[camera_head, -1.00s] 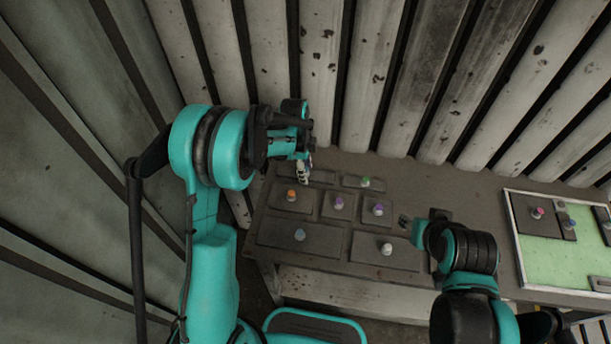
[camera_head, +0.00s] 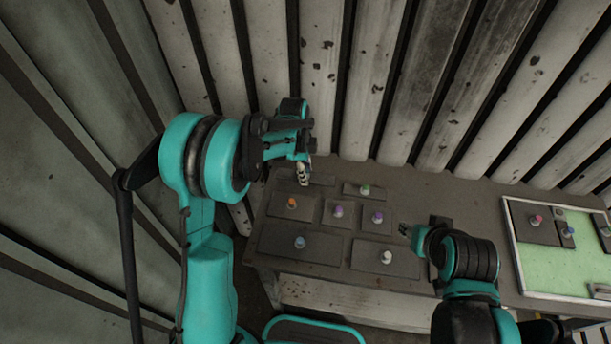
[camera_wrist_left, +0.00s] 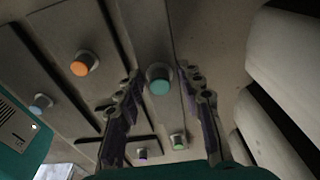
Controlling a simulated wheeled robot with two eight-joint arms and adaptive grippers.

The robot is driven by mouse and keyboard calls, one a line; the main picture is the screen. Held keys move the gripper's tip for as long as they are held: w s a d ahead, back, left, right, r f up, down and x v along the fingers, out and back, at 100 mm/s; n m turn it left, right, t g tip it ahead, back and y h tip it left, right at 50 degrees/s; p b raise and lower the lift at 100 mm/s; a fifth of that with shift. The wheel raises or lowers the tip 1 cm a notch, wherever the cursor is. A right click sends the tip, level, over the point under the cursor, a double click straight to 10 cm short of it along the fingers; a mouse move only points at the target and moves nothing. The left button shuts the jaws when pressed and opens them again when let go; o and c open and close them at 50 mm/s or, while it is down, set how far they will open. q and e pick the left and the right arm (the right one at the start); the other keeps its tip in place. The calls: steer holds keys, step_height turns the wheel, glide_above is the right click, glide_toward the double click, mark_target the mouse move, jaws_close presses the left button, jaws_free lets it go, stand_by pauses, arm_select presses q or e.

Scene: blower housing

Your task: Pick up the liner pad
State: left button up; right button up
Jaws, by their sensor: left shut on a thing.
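My left gripper (camera_head: 303,172) is over the back left of the table. In the left wrist view its two fingers (camera_wrist_left: 161,76) stand on either side of a teal knob (camera_wrist_left: 159,86), shut on it. The knob sits on a dark flat pad (camera_head: 322,179), which I take to be the liner pad; my gripper hides part of it in the head view. I cannot tell whether the pad touches the table. My right gripper (camera_head: 406,230) is near the table's right-middle part, too small to judge its fingers.
Several dark plates with knobs lie close by: orange (camera_head: 292,202), green (camera_head: 365,190), purple (camera_head: 338,211), blue (camera_head: 300,242) and white (camera_head: 387,256). A green board (camera_head: 560,270) with a pale rim holds other knobbed parts at right. A ribbed wall (camera_head: 400,90) rises behind the table.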

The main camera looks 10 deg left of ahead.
arm_select(q)
steer(key=d+r+p, duration=0.5)
steer(key=d+r, duration=0.6)
steer(key=r, duration=0.1)
steer(key=shift+s+d+r, duration=0.35)
